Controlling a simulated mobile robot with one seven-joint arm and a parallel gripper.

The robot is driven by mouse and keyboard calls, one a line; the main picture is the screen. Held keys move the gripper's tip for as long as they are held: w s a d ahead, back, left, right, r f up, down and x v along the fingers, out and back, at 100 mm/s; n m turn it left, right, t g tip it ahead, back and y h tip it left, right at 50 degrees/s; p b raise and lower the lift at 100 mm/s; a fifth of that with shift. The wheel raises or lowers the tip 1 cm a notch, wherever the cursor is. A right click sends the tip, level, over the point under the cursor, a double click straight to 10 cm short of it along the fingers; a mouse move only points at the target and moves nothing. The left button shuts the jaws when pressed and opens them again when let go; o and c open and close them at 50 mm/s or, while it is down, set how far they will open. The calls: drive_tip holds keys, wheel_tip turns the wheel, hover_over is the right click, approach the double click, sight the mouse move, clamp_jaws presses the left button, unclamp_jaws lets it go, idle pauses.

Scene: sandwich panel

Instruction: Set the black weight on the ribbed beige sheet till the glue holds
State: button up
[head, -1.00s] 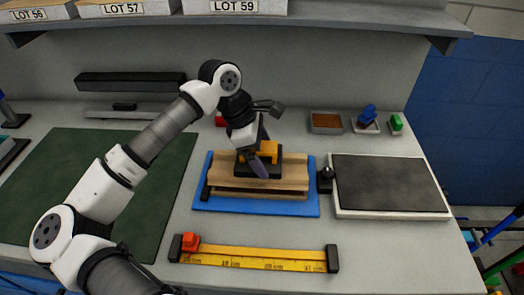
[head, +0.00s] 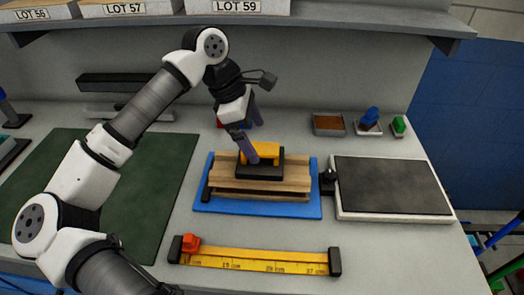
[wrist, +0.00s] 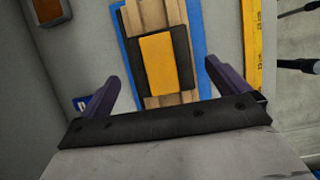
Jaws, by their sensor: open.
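The black weight (head: 272,170) with its yellow-orange handle (head: 266,152) sits flat on top of the ribbed beige sheet (head: 297,174), near its middle. The sheet is the top of a layered stack on a blue board (head: 260,208). In the wrist view the weight's yellow handle (wrist: 159,62) lies beyond and between my fingertips, with the sheet (wrist: 146,14) showing above it. My gripper (head: 254,141) is open and empty, above and behind the weight. One finger overlaps the handle in the head view. The glue is hidden inside the stack.
A dark-topped pale plate (head: 392,186) stands right of the board. A yellow ruler with a red slider (head: 189,243) lies in front. A green mat (head: 150,170) is at left. A brown-filled tray (head: 328,123) stands behind right. A shelf (head: 330,24) hangs above the back.

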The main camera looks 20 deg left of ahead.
drive_tip(key=b+v, duration=0.1)
drive_tip(key=v, duration=0.5)
idle(0.4)
